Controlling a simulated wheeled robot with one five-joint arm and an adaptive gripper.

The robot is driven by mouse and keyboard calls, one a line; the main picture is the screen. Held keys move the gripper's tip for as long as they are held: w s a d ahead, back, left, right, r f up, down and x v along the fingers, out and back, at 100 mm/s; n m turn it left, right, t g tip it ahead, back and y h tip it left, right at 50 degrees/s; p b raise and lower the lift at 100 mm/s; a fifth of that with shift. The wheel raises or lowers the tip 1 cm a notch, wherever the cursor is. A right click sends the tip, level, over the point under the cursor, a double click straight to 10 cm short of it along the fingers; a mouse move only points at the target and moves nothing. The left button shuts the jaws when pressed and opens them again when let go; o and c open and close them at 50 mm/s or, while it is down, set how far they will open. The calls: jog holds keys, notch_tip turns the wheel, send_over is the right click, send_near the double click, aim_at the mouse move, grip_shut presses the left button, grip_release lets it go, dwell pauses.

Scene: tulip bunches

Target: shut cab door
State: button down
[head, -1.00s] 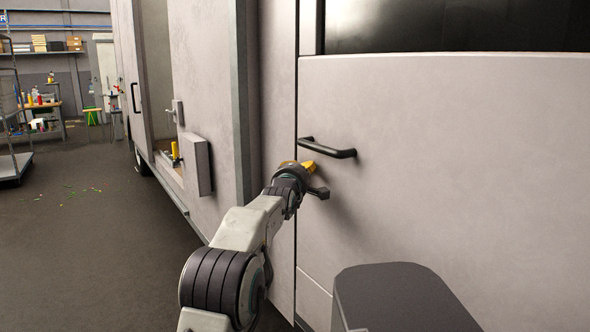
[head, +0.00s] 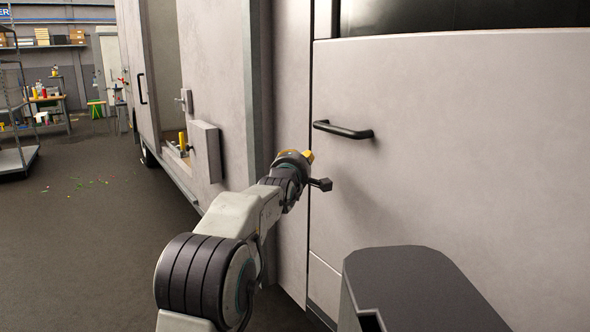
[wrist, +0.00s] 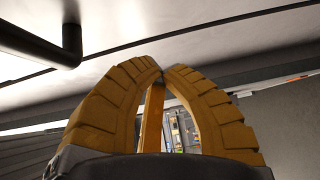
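The cab door (head: 460,160) is a large pale grey panel filling the right of the head view, with a dark window at its top. Its black bar handle (head: 343,130) sits near its left edge. A narrow dark seam runs down that edge; I cannot tell whether the door is fully flush. My gripper (head: 308,157) is below and left of the handle, in front of the seam. In the wrist view, the yellow fingers (wrist: 162,76) meet at their tips with nothing between them. The handle (wrist: 72,42) shows at upper left, apart from the fingers. Contact with the door is unclear.
A grey box on the van side (head: 206,152) and an open side doorway (head: 165,75) lie to the left. A dark-topped grey block (head: 410,285) stands at lower right. The floor (head: 80,240) at left is mostly clear, with a cart (head: 15,160) at the far left.

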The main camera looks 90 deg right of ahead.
jog(key=v, duration=0.6)
jog(key=shift+a, duration=0.1)
dwell(0.4)
